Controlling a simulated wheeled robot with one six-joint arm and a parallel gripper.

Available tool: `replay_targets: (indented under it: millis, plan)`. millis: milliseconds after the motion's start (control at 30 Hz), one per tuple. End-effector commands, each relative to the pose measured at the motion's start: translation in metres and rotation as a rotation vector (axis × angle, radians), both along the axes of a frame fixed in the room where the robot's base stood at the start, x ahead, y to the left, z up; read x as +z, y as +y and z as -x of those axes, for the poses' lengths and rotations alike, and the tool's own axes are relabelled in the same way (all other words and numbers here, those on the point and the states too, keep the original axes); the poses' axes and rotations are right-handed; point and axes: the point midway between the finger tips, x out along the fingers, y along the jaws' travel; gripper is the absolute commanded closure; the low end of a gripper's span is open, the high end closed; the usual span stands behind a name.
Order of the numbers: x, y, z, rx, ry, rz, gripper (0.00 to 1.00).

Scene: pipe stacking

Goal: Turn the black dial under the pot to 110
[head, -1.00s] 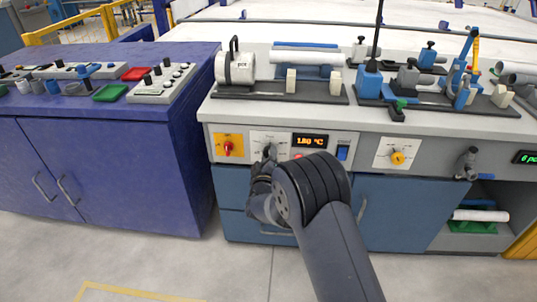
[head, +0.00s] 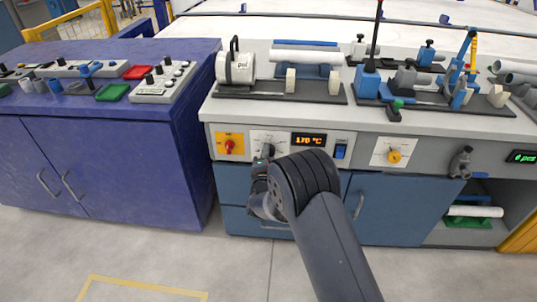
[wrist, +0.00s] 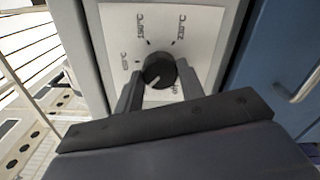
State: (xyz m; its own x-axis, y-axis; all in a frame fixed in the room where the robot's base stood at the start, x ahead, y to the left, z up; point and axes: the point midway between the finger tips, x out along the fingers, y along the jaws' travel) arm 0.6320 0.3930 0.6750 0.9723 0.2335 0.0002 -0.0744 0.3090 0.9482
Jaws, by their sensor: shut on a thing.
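The black dial (wrist: 159,72) sits on a white scale plate (wrist: 165,22) with printed temperature marks. Its white pointer mark faces lower left in the wrist view. My gripper (wrist: 161,80) is shut on the dial, one finger on each side. In the head view my gripper (head: 262,168) is at the panel, partly covering the dial (head: 267,151). The white pot (head: 236,67) stands on the bench above the panel. The orange display (head: 308,139) right of the dial seems to read 170 °C.
A red knob on a yellow plate (head: 230,146) is left of the dial. A blue switch (head: 340,151) is right of the display. A yellow knob (head: 394,156) is farther right. Blue drawers and doors (head: 395,210) are below.

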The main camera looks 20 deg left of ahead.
Motion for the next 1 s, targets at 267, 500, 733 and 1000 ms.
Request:
replay_targets:
  millis: [267, 500, 733, 1000]
  plan:
    - [-0.0001, 0.0003, 0.0003, 0.001, -0.033, 0.139, 0.86]
    - [-0.0007, 0.0004, 0.0003, 0.001, -0.045, 0.188, 0.86]
    - [-0.001, 0.0004, 0.0003, 0.001, -0.046, 0.197, 0.86]
    - [-0.001, 0.0003, 0.0004, 0.002, -0.045, 0.196, 0.58]
